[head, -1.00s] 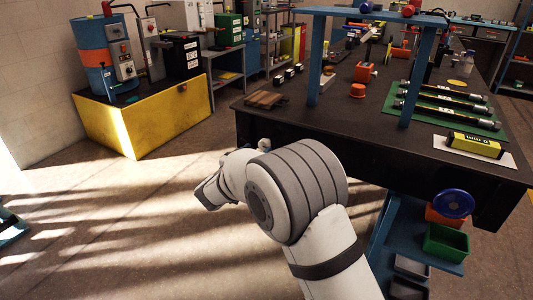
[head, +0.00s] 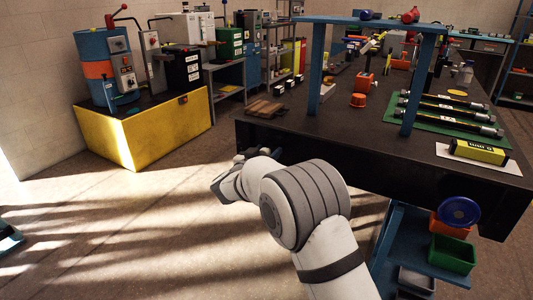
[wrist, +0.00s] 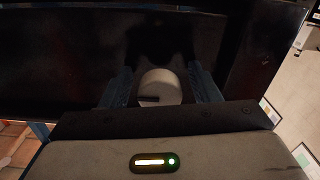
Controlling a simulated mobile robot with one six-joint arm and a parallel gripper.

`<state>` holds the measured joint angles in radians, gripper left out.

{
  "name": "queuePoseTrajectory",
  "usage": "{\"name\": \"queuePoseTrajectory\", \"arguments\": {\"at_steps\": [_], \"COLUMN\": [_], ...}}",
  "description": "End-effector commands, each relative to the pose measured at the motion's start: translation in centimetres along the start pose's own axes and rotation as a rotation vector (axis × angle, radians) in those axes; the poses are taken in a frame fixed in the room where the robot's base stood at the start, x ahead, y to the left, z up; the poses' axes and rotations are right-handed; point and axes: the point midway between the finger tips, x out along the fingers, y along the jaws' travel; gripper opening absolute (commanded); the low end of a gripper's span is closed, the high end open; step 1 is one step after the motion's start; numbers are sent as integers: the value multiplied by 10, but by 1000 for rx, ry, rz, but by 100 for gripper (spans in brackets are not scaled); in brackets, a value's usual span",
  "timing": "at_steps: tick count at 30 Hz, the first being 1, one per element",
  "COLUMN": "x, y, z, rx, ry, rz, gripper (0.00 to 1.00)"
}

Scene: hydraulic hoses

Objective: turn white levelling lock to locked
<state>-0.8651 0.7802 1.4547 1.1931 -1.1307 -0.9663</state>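In the wrist view a round pale knob (wrist: 160,86) with a dark slot or bar across its lower left sits against a dark panel. It appears to be the white levelling lock. My gripper (wrist: 161,84) has its two blue-grey fingers apart, one on each side of the knob, with what looks like a narrow gap on each side. Contact is hard to judge in the dim light. In the head view my gripper (head: 258,154) is at the left end of the black bench's (head: 300,141) front face, and the knob is hidden there behind it.
A wooden block (head: 266,108) lies on the bench corner above my gripper. A yellow cabinet (head: 165,130) with a blue drum (head: 97,55) stands to the left. A blue shelf with coloured bins (head: 452,253) is under the bench at right.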

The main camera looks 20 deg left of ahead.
Motion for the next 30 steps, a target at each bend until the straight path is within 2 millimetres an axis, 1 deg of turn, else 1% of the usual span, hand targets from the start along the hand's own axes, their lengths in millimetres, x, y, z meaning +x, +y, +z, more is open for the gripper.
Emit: {"name": "queuePoseTrajectory", "arguments": {"at_steps": [1,2,16,23,30], "x": [0,0,0,0,0], "y": [0,0,0,0,0], "z": [0,0,0,0,0], "rx": [0,0,0,16,118], "ry": [0,0,0,0,0], "rz": [0,0,0,1,1], "gripper": [53,50,12,11,11]}}
